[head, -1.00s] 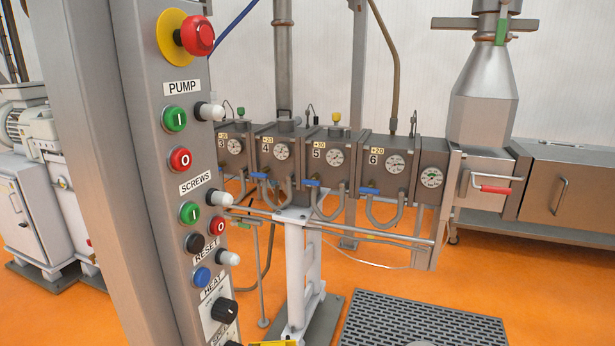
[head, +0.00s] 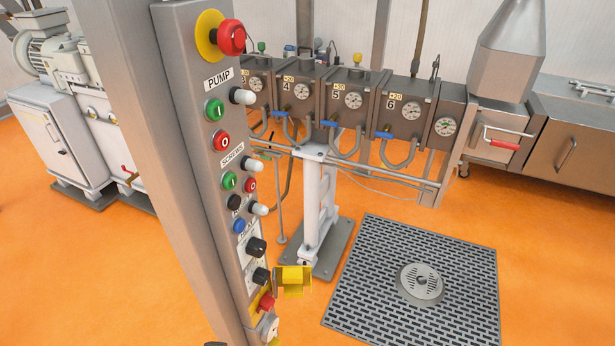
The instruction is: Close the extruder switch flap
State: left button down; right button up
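The grey control column (head: 215,190) stands left of centre in the head view. Near its lower end, a yellow flap (head: 293,280) juts out to the right of the panel face and looks open. Just below and left of it, a red knob (head: 266,302) on a yellow backing shows uncovered. The flap's hinge is too small to make out. Neither of my grippers is in view.
Above the flap, the panel carries buttons, dark knobs and a red emergency stop (head: 231,38). The extruder barrel (head: 350,100) with gauges runs behind on a white stand (head: 318,205). A floor grate (head: 420,280) lies at right. Orange floor around it is clear.

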aim_at(293, 278)
jog(key=i+l+u, duration=0.1)
jog(key=i+l, duration=0.8)
